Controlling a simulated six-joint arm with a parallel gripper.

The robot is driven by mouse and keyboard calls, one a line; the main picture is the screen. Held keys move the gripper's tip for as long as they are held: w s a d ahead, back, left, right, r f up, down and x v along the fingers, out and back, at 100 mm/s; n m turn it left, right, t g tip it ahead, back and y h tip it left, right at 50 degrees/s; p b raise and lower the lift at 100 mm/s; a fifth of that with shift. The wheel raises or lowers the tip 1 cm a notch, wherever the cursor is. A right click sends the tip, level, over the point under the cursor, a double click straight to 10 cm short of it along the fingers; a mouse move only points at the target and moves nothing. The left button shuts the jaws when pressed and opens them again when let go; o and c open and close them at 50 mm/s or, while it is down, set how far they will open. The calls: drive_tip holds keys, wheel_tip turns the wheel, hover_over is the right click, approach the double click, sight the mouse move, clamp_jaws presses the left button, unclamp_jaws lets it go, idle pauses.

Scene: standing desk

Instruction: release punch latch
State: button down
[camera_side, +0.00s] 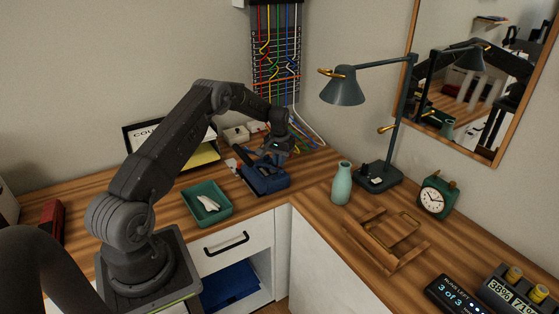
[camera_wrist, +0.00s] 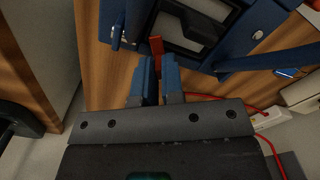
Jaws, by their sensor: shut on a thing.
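The blue hole punch (camera_side: 266,180) sits on the wooden desk near the back corner. In the wrist view, its blue body (camera_wrist: 240,48) with a dark and grey middle fills the upper part. A small red latch (camera_wrist: 156,45) sticks out from the punch's near edge. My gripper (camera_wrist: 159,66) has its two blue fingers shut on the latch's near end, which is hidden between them. In the side view my gripper (camera_side: 268,158) reaches down at the punch, and the latch cannot be made out there.
A green tray (camera_side: 228,207) with crumpled white paper stands left of the punch. A pale green vase (camera_side: 342,184) and a desk lamp (camera_side: 343,92) stand to the right. Coloured cables (camera_side: 300,130) hang behind the punch. A red cable (camera_wrist: 268,140) shows close by in the wrist view.

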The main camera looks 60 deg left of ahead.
drive_tip(key=n, duration=0.5)
drive_tip(key=shift+n, duration=0.3)
drive_tip(key=n, duration=0.5)
drive_tip(key=shift+n, duration=0.3)
drive_tip(key=c, duration=1.5)
unclamp_jaws()
wheel_tip(320, 180, up, 14)
drive_tip(key=shift+f, duration=0.1)
